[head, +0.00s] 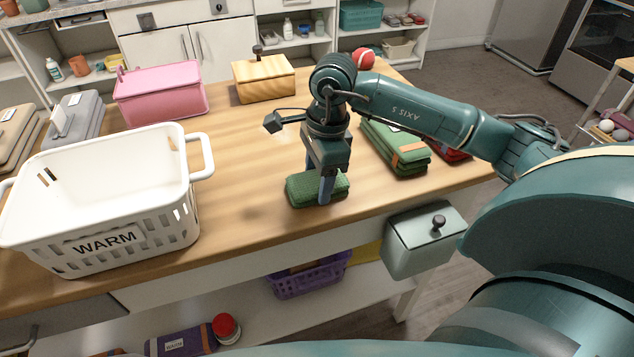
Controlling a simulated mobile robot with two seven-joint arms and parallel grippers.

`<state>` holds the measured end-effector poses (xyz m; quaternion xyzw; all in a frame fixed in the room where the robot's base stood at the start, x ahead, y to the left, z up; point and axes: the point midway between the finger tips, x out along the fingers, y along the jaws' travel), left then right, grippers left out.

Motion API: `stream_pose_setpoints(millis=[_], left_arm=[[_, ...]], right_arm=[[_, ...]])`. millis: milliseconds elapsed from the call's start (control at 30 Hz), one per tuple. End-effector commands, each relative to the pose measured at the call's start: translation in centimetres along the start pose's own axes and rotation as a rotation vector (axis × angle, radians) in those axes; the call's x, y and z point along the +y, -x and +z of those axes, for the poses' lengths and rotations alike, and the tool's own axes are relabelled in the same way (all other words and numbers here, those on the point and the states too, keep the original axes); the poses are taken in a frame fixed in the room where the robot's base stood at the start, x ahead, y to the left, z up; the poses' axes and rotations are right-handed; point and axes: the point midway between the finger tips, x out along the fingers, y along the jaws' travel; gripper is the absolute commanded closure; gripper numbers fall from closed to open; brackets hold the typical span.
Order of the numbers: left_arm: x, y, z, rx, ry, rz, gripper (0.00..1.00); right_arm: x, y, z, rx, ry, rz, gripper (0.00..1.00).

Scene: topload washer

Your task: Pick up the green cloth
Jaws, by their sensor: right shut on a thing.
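A green cloth (303,190), folded into a small thick pad, lies at the front middle of the wooden table. My right gripper (326,196) points down over it and is shut on it, with a finger in front of its near side. The far finger is hidden behind the near one and the cloth. The cloth appears to rest on the table or just at its surface; I cannot tell which. My left gripper is not in view.
A white basket (160,205) marked WARM stands on the left of the table (235,150). A pink box (160,92) and a wooden box (263,80) stand at the back. Folded green fabric (393,148) lies to the right. Bare table lies between basket and cloth.

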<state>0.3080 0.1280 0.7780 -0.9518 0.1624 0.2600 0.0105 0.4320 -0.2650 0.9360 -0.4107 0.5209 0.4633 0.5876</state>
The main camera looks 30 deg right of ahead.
Motion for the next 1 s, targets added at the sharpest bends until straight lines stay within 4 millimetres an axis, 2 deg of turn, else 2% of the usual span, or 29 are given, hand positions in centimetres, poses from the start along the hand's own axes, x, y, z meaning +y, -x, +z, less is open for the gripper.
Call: stream_pose_setpoints(millis=[33,167,467,567,800,1000], left_arm=[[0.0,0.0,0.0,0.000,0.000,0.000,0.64],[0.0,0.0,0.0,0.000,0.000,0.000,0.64],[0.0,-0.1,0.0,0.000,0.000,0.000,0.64],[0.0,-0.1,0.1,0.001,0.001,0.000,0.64],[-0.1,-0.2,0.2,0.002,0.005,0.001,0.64],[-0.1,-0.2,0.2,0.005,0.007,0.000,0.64]], right_arm=[[0.0,0.0,0.0,0.000,0.000,0.000,0.55],[0.0,0.0,0.0,0.000,0.000,0.000,0.65],[-0.1,0.7,0.1,-0.001,0.000,-0.004,0.65],[-0.1,2.1,0.3,-0.002,0.000,-0.005,0.65],[-0.1,7.0,0.9,-0.003,0.000,-0.006,0.65],[-0.1,9.5,1.2,-0.002,0.000,-0.002,0.65]])
